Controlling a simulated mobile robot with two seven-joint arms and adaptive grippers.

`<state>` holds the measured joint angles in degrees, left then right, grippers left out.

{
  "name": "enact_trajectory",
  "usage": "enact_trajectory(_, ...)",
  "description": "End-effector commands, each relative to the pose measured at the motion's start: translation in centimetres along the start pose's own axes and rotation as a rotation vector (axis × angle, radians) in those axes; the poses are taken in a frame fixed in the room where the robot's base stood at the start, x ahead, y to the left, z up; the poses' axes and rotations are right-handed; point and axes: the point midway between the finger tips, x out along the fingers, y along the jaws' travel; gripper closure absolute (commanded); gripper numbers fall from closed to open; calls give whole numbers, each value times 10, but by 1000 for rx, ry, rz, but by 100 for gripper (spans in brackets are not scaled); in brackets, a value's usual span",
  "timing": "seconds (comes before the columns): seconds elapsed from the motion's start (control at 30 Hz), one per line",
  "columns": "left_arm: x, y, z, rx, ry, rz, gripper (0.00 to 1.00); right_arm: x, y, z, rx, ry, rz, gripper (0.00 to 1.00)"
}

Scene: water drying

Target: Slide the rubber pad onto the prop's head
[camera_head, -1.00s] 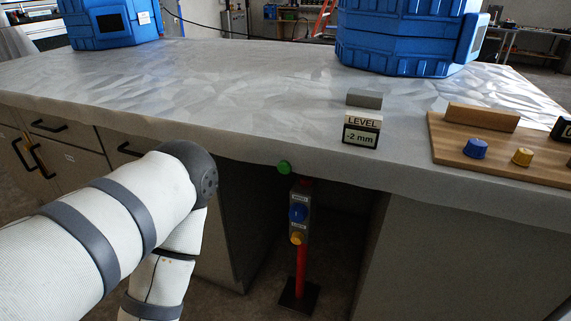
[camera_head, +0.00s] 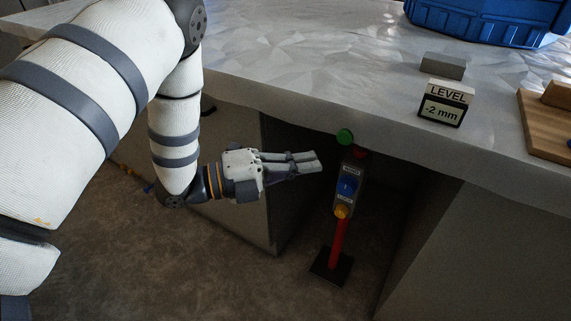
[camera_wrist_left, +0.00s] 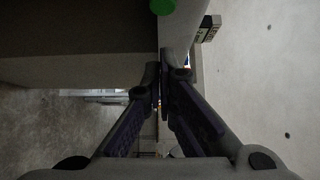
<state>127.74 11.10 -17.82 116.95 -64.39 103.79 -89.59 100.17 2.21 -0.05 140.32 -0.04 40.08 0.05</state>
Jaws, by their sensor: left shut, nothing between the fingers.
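The prop stands under the counter on a dark base. It has a red post (camera_head: 337,243) and a grey control box (camera_head: 348,185) with a blue knob and a yellow knob. Its dark red top shows just below the counter's edge. A grey block (camera_head: 443,66), perhaps the rubber pad, lies on the counter behind the level display (camera_head: 446,102), which reads -2 mm. My left gripper (camera_head: 318,161) is shut and empty, left of the prop's upper part and apart from the block. Its closed fingers also show in the left wrist view (camera_wrist_left: 160,76). My right gripper is out of view.
A green knob (camera_head: 345,136) sits at the counter's front edge, above the prop; it also shows in the left wrist view (camera_wrist_left: 162,6). A wooden board (camera_head: 545,120) and a blue container (camera_head: 490,18) stand on the counter. Cabinet panels flank the opening.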

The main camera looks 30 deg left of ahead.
Motion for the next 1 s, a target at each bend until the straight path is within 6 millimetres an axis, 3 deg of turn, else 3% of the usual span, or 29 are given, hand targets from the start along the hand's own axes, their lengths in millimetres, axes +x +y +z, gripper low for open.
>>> enact_trajectory(0.17,38,1,-1,-2,1,0,100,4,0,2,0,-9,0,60)
enact_trajectory(0.3,53,2,18,-2,0,0,100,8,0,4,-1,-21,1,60)
enact_trajectory(0.83,64,0,29,-2,-2,1,100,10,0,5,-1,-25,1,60)
enact_trajectory(1.0,84,5,50,-2,1,4,100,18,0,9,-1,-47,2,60)
